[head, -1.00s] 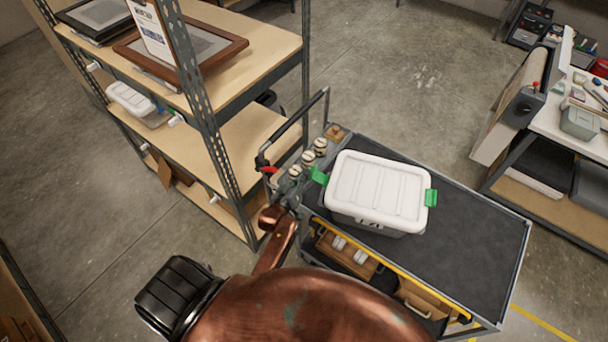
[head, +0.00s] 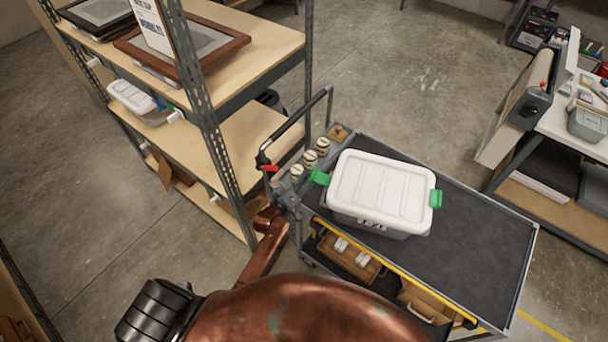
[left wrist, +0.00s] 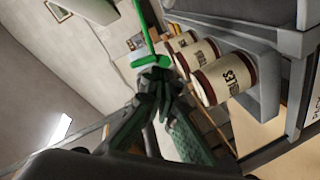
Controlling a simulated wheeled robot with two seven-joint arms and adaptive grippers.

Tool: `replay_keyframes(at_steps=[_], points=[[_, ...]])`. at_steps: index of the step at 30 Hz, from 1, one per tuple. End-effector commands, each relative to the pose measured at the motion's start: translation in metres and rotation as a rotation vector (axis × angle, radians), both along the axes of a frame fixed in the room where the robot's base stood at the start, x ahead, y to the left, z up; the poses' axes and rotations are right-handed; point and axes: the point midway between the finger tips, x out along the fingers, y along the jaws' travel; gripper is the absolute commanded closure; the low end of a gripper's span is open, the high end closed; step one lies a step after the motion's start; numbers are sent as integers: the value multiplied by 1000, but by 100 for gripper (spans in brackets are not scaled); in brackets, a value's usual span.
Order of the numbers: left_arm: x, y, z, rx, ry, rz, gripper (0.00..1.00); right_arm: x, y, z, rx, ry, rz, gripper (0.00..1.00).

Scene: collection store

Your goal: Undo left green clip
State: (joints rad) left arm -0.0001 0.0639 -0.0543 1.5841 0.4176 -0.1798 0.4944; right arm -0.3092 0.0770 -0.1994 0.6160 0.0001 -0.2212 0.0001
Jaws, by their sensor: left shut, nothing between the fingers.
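A grey box with a white lid (head: 377,185) stands on the cart. The left green clip (head: 320,178) is at the lid's left edge and sticks outward from it. The right green clip (head: 435,198) is on the opposite side. My left gripper (head: 290,192) is beside the box's left end, just left of the left clip. In the left wrist view my left gripper (left wrist: 157,78) is shut and empty, its fingertips close to the green clip (left wrist: 143,28). I cannot tell whether they touch it. My right gripper is not in view.
The cart's dark top (head: 480,240) is clear right of the box. Several labelled jars (head: 310,160) stand near the cart handle (head: 300,125), close to my left gripper; they also show in the left wrist view (left wrist: 225,78). A shelf rack (head: 215,130) stands left of the cart.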

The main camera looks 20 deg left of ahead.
Motion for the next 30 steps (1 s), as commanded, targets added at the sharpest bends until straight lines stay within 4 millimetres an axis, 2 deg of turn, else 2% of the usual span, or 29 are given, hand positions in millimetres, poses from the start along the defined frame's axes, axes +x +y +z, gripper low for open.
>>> replay_keyframes(at_steps=[7,13,18,24,30], points=[[0,25,33,5,-2,-5,100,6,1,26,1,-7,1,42],[-46,29,32,-1,2,-5,100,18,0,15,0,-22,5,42],[-77,32,38,0,1,-6,100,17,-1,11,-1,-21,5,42],[-95,35,42,0,0,-6,100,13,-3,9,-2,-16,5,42],[-98,35,44,0,0,-6,100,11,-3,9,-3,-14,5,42]])
